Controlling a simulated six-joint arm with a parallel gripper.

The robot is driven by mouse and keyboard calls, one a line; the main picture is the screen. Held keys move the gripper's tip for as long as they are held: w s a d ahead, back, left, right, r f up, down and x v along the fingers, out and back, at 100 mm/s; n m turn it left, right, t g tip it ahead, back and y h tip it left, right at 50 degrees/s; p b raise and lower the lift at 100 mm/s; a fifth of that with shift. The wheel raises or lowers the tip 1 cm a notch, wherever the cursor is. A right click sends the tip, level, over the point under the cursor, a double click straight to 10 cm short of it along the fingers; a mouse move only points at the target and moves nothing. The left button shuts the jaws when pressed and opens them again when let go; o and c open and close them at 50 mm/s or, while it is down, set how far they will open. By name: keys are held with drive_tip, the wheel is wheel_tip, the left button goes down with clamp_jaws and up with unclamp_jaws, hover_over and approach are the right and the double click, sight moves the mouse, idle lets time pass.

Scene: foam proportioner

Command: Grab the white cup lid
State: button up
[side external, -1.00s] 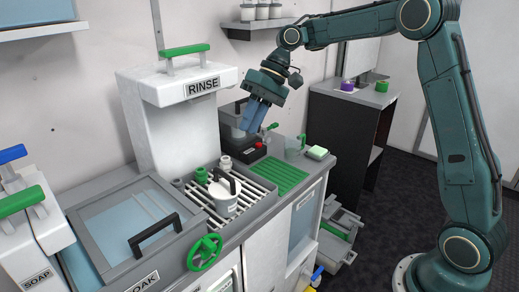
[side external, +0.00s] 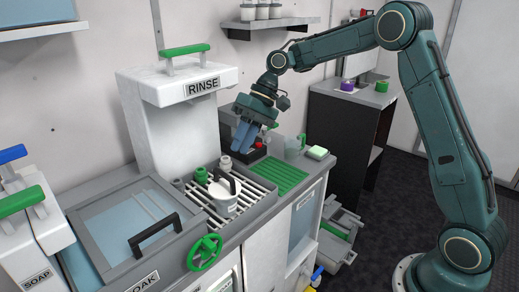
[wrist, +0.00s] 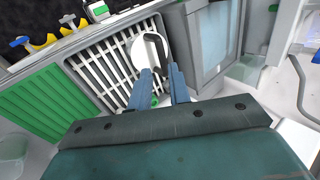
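The RINSE unit (side external: 180,85) rises at left. A green ribbed mat (side external: 280,178) lies clear at right. The SOAK basin lid (side external: 138,222) and green wheel (side external: 205,252) are in front.

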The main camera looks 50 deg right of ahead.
sight(227, 175)
drive_tip(key=shift+x, duration=2.2)
drive_tip(key=shift+f, duration=0.1)
drive_tip(key=shift+x, duration=2.5)
drive_tip(key=shift+c, duration=0.5)
clamp_jaws()
